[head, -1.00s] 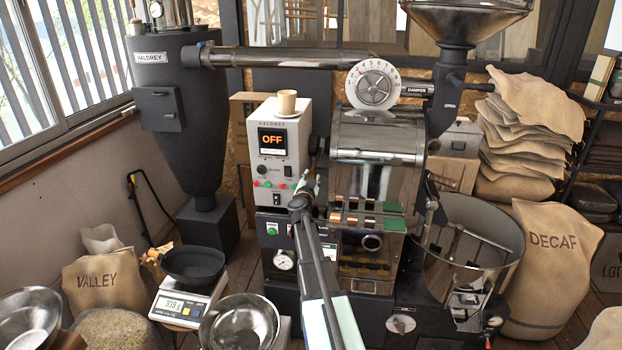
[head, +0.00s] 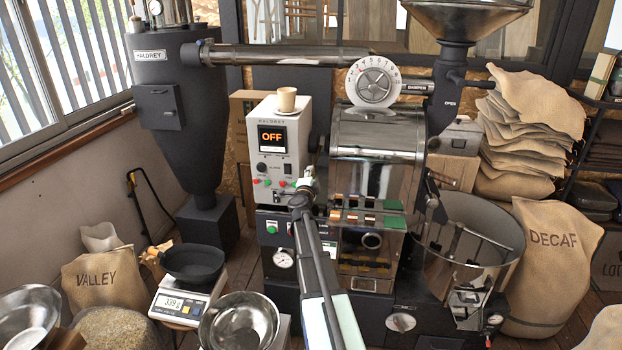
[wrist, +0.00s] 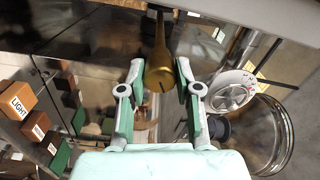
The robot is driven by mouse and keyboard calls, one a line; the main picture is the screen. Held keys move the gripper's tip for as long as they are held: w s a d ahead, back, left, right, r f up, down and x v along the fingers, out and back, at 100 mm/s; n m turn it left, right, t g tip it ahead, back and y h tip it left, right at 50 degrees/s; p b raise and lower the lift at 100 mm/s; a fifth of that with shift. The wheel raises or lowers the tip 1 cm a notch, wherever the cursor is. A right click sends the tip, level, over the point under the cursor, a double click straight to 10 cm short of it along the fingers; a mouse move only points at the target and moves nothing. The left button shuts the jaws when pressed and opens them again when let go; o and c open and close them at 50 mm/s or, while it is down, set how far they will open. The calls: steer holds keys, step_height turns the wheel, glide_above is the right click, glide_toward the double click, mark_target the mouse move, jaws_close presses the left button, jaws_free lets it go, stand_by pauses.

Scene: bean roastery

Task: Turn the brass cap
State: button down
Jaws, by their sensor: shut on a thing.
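The brass cap (wrist: 158,68) shows in the wrist view as a tapered brass piece with a dark mark on its wide end. It sits between the two fingers of my gripper (wrist: 160,84), which are shut on it. In the head view my gripper (head: 306,184) is in front of the roaster, between the control box and the drum. The cap is too small and covered to make out there, and I cannot read its turn angle.
The control box (head: 279,150) reads OFF and carries a cup (head: 287,99) on top. The drum housing (head: 375,160) stands right beside my gripper. The cooling bin (head: 470,250) is at lower right. A scale (head: 188,300) with a black pan is at lower left.

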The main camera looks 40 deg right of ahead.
steer(key=m+b, duration=0.2)
steer(key=m, duration=0.3)
steer(key=shift+m, duration=0.3)
stand_by(0.4)
steer(key=c, duration=0.8)
jaws_free()
steer(key=v, duration=1.2)
